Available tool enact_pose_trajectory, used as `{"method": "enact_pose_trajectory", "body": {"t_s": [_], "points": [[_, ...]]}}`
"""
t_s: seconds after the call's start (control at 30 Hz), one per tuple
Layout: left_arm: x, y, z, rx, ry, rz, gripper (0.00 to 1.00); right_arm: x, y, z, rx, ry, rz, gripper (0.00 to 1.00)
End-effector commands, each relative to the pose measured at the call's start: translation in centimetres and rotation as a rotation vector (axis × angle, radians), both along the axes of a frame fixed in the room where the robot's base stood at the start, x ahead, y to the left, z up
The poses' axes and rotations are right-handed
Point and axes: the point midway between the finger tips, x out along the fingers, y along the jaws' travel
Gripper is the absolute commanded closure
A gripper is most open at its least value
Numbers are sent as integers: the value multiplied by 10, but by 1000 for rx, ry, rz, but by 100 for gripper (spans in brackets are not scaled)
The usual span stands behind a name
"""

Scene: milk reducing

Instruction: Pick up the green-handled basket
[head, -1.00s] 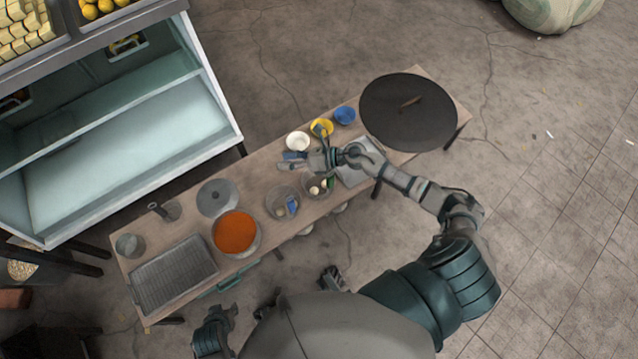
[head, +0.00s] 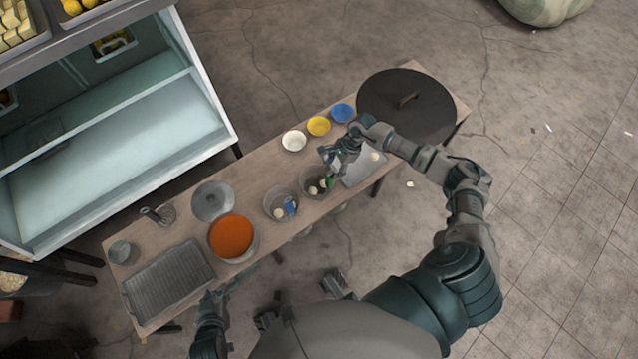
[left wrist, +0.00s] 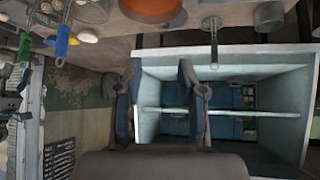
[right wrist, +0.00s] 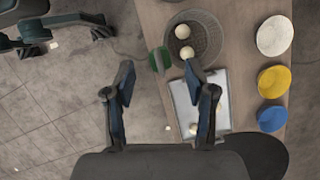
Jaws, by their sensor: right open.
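The green-handled basket (head: 309,180) is a round mesh basket on the long table, with two white balls inside. It also shows in the right wrist view (right wrist: 208,42), its green handle (right wrist: 157,61) sticking out to the left. My right gripper (head: 332,163) is open over the handle side of the basket. In the right wrist view the handle appears between the open fingertips (right wrist: 160,70); I cannot tell whether they touch it. My left gripper (head: 222,293) is low at the table's near edge, away from the basket. Its fingers (left wrist: 157,75) are apart and empty.
A blue-handled basket (head: 272,206) stands left of it. A metal tray (head: 362,172) lies to the right. White (head: 294,140), yellow (head: 319,126) and blue bowls (head: 342,113) line the far edge. A pot of orange liquid (head: 231,237) and a large dark lid (head: 420,112) flank them.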

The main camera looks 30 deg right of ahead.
Motion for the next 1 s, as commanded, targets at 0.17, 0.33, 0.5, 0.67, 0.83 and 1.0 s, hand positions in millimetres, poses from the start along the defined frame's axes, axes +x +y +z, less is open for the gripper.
{"method": "enact_pose_trajectory", "body": {"t_s": [0.17, 0.33, 0.5, 0.67, 0.83, 1.0], "points": [[7, -3, 3, -12, -46, -2, 60, 1, 4, -13, 1, 0, -1, 44], [24, -11, 12, -39, -153, -8, 60, 1, 7, -42, 3, 4, -2, 44], [35, -16, 22, -59, -236, -11, 60, 3, 13, -59, 3, 1, -1, 44], [37, -16, 26, -63, -252, -12, 60, 3, 14, -60, 2, -2, -2, 44], [37, -16, 25, -63, -251, -11, 60, 3, 15, -59, 2, -2, -1, 62], [38, -16, 24, -62, -247, -12, 60, 3, 15, -59, 2, -2, -1, 100]]}}
